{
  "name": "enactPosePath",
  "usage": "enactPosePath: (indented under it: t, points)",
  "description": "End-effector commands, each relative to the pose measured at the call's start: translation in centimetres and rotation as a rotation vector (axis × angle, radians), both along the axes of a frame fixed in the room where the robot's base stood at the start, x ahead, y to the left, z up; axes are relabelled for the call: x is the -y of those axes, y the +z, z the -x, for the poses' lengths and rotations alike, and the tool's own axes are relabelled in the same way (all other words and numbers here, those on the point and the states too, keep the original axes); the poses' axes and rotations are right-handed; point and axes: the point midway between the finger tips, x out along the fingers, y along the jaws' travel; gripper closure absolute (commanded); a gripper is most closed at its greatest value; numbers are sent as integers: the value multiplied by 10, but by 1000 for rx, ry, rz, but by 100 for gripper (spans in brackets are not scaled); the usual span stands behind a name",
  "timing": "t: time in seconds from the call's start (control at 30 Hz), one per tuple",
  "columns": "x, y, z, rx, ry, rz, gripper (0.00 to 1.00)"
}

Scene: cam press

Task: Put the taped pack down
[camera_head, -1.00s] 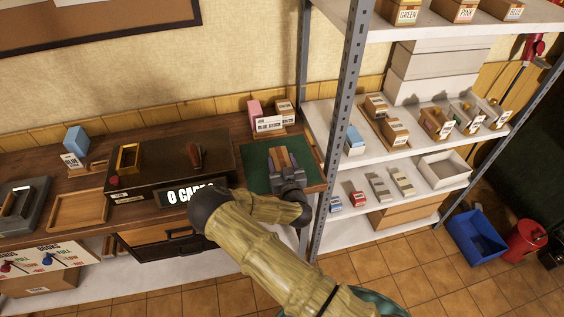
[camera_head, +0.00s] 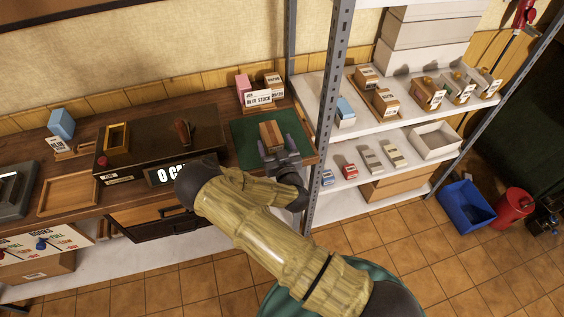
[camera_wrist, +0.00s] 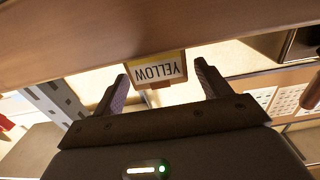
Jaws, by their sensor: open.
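The taped pack (camera_head: 271,134), a small tan block with a darker lengthwise band, rests on the green mat (camera_head: 242,150) at the right end of the wooden counter. My gripper (camera_head: 276,145) is at the pack's near side, its two dark fingers spread apart. In the wrist view the open fingers (camera_wrist: 161,72) hold nothing that I can make out. A box with an upside-down YELLOW label (camera_wrist: 159,72) shows beyond the gap between them. I cannot make out the pack in that view.
The pink box and BLUE STOCK sign (camera_head: 258,97) stand behind the mat. The dark press (camera_head: 160,140) is left of it. A shelf post (camera_head: 325,130) rises close on the right, with stocked shelves (camera_head: 360,120) beyond. A brown surface spans the top of the wrist view.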

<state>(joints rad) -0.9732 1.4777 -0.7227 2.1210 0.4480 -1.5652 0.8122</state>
Motion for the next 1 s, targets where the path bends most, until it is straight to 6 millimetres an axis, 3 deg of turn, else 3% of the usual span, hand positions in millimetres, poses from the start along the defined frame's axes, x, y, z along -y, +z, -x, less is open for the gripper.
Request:
enactPosePath:
  t: [0.43,1.0]
  points:
    - [21,-2,71,-2,-1,1,24]
    - [22,0,79,0,1,0,24]
